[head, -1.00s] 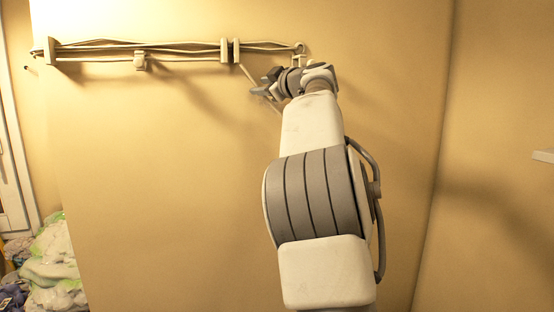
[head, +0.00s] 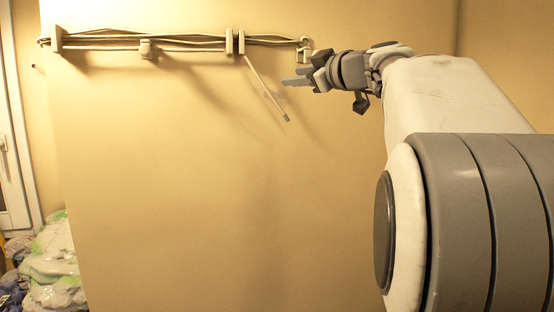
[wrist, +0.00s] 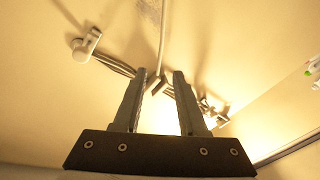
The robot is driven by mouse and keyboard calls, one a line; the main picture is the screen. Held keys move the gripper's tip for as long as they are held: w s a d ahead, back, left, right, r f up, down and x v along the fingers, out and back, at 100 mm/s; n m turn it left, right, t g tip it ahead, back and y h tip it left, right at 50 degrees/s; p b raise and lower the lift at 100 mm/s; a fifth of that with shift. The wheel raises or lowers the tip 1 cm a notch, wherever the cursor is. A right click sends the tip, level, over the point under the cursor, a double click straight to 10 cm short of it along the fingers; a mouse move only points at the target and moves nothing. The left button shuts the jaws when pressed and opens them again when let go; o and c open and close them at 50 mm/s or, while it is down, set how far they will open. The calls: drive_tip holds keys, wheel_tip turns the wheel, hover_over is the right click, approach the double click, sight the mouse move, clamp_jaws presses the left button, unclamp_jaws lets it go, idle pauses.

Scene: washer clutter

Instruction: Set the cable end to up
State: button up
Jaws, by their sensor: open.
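The cable end (head: 266,87) is a thin pale rod with a grey tip. In the head view it slants down and to the right from a bracket on the wall-mounted cable run (head: 190,40). In the wrist view the cable end (wrist: 162,38) comes down from the top edge towards the space between the fingertips. My gripper (head: 290,80) is open and empty, pointing left, just right of the cable end in the head view. In the wrist view both dark fingers (wrist: 160,74) are apart. Whether they touch the rod cannot be told.
The cable run has a round-ended fitting (head: 305,47) at its right end, near my gripper. A small clip (head: 148,49) hangs on it further left. Bagged clutter (head: 48,255) lies at lower left beside a white door frame (head: 20,140). The wall below is clear.

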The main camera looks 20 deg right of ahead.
drive_tip(key=s+a+f+m+g+b, duration=0.1)
drive_tip(key=s+a+f+g, duration=0.1)
drive_tip(key=f, duration=0.5)
drive_tip(key=s+a+f+m+g+y, duration=0.1)
drive_tip(key=s+a+f+m+g, duration=0.1)
drive_tip(key=s+a+f, duration=0.3)
drive_tip(key=shift+s+f+m+y+b, duration=0.3)
drive_tip(key=shift+s+f+b, duration=0.1)
drive_tip(key=shift+f, duration=0.55)
drive_tip(key=shift+a, duration=0.15)
